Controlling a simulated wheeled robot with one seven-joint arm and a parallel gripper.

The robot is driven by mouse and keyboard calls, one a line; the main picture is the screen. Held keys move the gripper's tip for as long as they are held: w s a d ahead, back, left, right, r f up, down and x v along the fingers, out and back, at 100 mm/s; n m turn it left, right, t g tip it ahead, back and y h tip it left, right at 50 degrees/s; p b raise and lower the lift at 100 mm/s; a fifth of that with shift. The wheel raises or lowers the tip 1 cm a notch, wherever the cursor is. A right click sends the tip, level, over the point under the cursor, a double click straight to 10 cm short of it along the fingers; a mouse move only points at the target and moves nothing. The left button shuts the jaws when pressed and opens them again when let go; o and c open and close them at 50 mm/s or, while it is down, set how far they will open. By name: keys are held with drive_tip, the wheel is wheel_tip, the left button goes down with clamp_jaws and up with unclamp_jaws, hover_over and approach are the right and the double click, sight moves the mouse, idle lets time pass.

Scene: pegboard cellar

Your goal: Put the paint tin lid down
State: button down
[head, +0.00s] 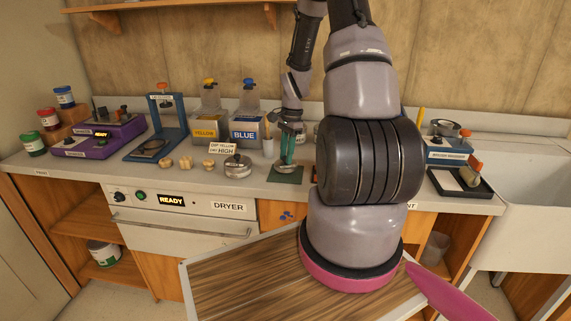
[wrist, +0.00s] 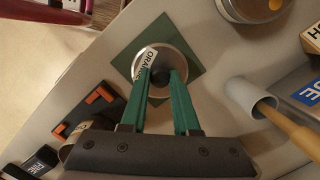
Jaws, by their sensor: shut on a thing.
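My gripper (head: 287,160) is shut on the dark knob of a round metal lid. In the wrist view the green fingers (wrist: 159,78) close on that knob, and the lid (wrist: 178,52) bears a pale label starting "ORAN". The lid is over a green square mat (wrist: 190,25), whose corners show around it. The mat (head: 285,176) also shows on the counter in the head view. I cannot tell whether the lid touches the mat. The fingers hide part of the lid.
A silver tin (head: 237,168) stands left of the mat, near several small wooden pieces (head: 186,163). Yellow (head: 206,130) and blue (head: 246,132) containers stand behind. A grey cup (wrist: 243,95) with a wooden handle is close beside the mat. The counter front edge is near.

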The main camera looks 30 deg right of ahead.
drive_tip(key=shift+f, duration=1.7)
drive_tip(key=shift+f, duration=0.1)
drive_tip(key=c, duration=0.7)
unclamp_jaws()
drive_tip(key=shift+o, duration=0.2)
wheel_tip(320, 180, up, 12)
drive_tip(key=d, duration=0.2)
wheel_tip(320, 180, up, 8)
drive_tip(key=n+t, duration=0.1)
drive_tip(key=n, duration=0.1)
hover_over(284, 160)
drive_tip(key=s+a+r+n+t, duration=0.3)
drive_tip(key=s+a+r, duration=0.3)
drive_tip(key=s+r, duration=0.3)
drive_tip(key=s+a+r+n+t, duration=0.3)
drive_tip(key=s+a+r+n, duration=0.3)
drive_tip(key=s+r, duration=0.4)
drive_tip(key=shift+a+r+n+t, duration=0.15)
drive_tip(key=shift+r+n+t, duration=0.15)
drive_tip(key=shift+r, duration=0.35)
